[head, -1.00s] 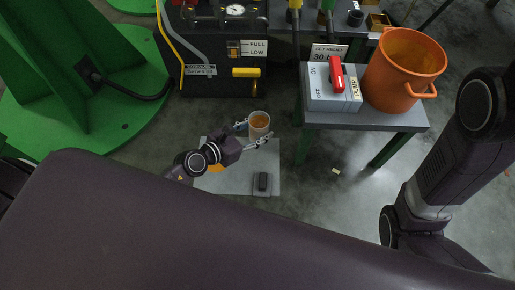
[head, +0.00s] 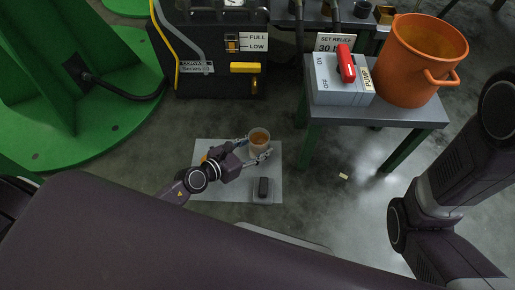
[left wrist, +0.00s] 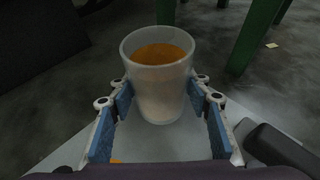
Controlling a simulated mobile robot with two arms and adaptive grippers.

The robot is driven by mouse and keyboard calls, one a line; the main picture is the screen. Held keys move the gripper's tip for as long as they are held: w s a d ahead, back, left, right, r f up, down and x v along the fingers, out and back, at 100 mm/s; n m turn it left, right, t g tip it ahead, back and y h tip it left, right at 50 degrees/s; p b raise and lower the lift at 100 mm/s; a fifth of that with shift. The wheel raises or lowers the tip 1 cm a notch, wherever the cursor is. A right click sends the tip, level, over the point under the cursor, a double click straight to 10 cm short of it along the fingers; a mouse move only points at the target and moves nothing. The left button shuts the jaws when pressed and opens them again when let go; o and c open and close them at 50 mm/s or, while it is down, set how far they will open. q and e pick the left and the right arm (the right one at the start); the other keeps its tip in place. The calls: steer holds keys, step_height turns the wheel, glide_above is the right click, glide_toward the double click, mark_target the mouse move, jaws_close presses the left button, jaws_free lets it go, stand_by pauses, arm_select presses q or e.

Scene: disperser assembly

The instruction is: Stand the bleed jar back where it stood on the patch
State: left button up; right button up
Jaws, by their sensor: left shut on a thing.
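The bleed jar (head: 259,142) is a clear cup with amber fluid in it, upright between the fingertips of my left gripper (head: 254,151). It also shows in the left wrist view (left wrist: 158,85), where the blue-padded fingers (left wrist: 160,108) close on its sides. The patch (head: 230,188) is a pale grey sheet on the floor. The jar appears over its far right corner; I cannot tell whether its base touches. An orange thing (head: 204,158) on the patch is mostly hidden by my left gripper. My right gripper is out of view.
A dark block on a grey pad (head: 263,188) lies at the patch's near right. A small table (head: 400,112) with the pump switch box (head: 338,82) and an orange bucket (head: 418,65) stands to the right. A black machine (head: 220,70) stands behind; a green base (head: 70,120) is left.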

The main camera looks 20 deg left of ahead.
arm_select(q)
steer(key=shift+r, duration=0.1)
steer(key=o, duration=1.3)
steer(key=shift+c, duration=0.2)
steer(key=shift+s+r, duration=0.1)
steer(key=shift+r, duration=0.05)
steer(key=p+v, duration=0.1)
steer(key=v, duration=0.9)
steer(key=shift+s+a, duration=0.2)
steer(key=shift+s, duration=0.05)
steer(key=shift+s+a+r, duration=0.2)
steer(key=shift+s+r, duration=0.1)
steer(key=shift+s, duration=0.2)
